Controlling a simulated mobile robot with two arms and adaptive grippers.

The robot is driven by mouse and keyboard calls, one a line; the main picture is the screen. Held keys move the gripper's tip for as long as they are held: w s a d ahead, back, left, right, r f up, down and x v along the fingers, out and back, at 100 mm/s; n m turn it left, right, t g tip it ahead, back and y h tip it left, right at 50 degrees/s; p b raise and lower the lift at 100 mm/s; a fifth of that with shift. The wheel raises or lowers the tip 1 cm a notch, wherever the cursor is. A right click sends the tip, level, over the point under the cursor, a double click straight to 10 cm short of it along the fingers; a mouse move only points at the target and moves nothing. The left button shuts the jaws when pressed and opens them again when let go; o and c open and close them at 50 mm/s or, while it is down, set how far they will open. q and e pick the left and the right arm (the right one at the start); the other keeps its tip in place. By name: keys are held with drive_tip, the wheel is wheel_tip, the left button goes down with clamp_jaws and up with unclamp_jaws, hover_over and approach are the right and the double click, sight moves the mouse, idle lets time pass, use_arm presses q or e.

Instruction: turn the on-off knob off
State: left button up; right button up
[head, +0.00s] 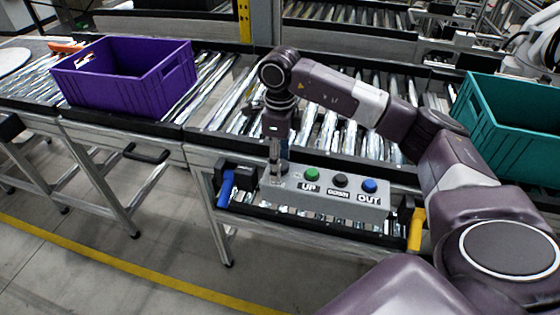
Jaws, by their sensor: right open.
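A grey control box (325,197) is mounted on the front of the roller conveyor. It carries a green button (312,174) over the label UP, a dark button (340,180) over DOWN and a blue button (369,186) over OUT. My right gripper (276,172) points down over the left end of this box, where its fingers cover the top. The on-off knob cannot be made out; that left end is mostly hidden behind the gripper. The right gripper is open, and whether it touches anything there cannot be told. My left gripper is not in view.
A blue handle (226,188) stands left of the box and a yellow handle (416,229) right of it. A purple crate (126,92) sits on the left conveyor, a teal crate (512,128) on the right. Open floor with a yellow line lies in front.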

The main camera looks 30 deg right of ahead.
wheel_tip(320, 180, up, 12)
idle(0.4)
drive_tip(key=shift+f, duration=0.1)
idle(0.4)
